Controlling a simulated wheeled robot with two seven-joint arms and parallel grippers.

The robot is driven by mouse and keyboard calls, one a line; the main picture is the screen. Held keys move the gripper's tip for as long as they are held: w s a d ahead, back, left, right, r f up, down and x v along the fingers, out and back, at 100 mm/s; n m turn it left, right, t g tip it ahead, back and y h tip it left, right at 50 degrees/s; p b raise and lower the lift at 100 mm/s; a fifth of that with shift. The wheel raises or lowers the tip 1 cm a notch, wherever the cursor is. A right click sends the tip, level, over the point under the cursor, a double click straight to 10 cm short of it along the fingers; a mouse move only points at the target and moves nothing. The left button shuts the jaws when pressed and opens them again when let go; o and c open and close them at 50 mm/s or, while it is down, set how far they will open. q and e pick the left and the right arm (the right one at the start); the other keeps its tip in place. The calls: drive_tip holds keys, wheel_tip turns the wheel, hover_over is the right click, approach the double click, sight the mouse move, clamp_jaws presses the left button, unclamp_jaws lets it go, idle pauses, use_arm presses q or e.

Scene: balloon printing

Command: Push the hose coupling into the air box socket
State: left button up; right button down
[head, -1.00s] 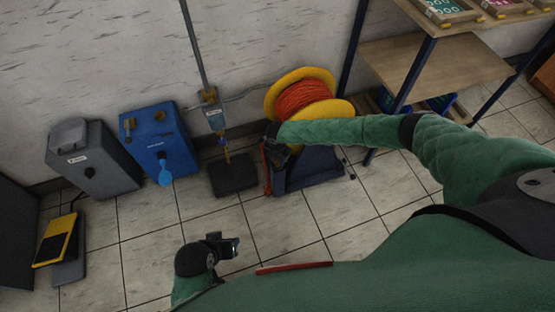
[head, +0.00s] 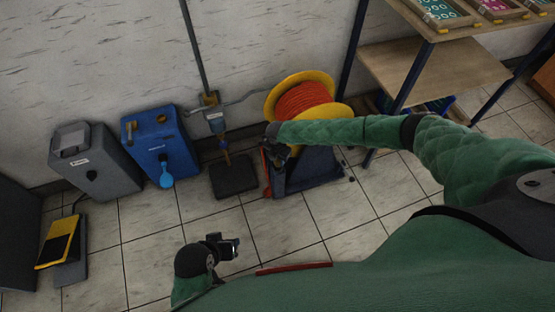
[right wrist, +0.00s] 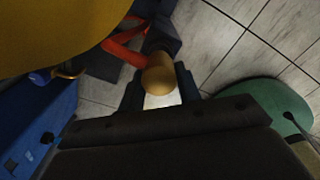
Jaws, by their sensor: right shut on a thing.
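My right gripper (head: 278,158) is low in front of the hose reel in the head view, small and dark there. In the right wrist view its fingers (right wrist: 160,92) are shut on a brass-coloured hose coupling (right wrist: 158,78). The red-orange hose shows beside it in the right wrist view (right wrist: 122,46).
The yellow reel (head: 339,112) with orange hose stands beside my right gripper. A blue machine (head: 150,138), a grey machine (head: 104,166) and a yellow pedal (head: 57,243) stand left. A shelf (head: 430,75) is at right. The tiled floor in front is clear.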

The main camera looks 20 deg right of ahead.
drive_tip(key=shift+r+p, duration=0.95)
drive_tip(key=shift+r, duration=0.45)
